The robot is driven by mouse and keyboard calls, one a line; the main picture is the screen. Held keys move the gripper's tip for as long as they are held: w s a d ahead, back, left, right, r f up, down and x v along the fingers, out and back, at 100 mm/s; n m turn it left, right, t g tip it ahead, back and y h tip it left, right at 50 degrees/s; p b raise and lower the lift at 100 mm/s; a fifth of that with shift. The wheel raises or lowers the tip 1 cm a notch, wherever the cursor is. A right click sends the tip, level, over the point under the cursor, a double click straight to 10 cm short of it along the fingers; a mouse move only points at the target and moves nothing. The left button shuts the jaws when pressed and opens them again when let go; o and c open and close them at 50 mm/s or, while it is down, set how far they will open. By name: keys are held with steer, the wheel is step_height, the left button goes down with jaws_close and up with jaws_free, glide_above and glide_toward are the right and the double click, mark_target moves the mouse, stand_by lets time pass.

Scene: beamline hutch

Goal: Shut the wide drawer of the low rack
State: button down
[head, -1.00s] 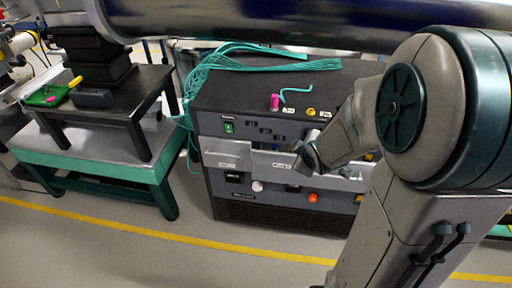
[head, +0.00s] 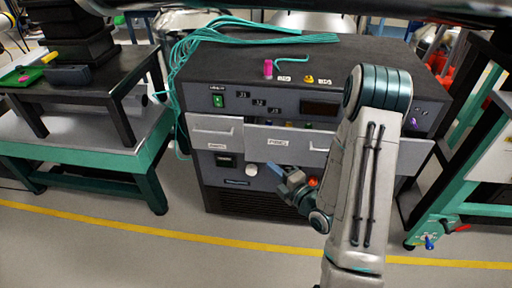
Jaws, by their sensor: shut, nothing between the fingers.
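The low rack (head: 222,193) is a dark cabinet in the middle of the head view. Its wide drawer (head: 276,144) has a light grey front with a label and stands pulled out; small coloured items show behind its top edge. My arm hides part of the drawer's right half. My gripper (head: 274,172) is shut and empty. It is in front of the rack, lower than the wide drawer's front in the picture, and appears apart from it.
A narrower grey drawer (head: 215,130) is left of the wide one. Teal cables (head: 190,50) and a pink item (head: 267,68) lie on the rack top. A green-framed table (head: 140,165) stands left, a cart (head: 460,200) right. The floor in front is clear.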

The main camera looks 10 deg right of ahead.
steer(key=shift+w+d+b+x, duration=0.35)
steer(key=shift+b+x, duration=0.65)
steer(key=shift+x, duration=1.1)
steer(key=shift+w+d+b+x, duration=0.1)
steer(key=shift+d+b+x, duration=0.65)
steer(key=shift+x, duration=1.4)
steer(key=shift+w+d+b+x, duration=0.2)
steer(key=shift+b+x, duration=1)
steer(key=shift+x, duration=0.9)
steer(key=shift+a, duration=0.1)
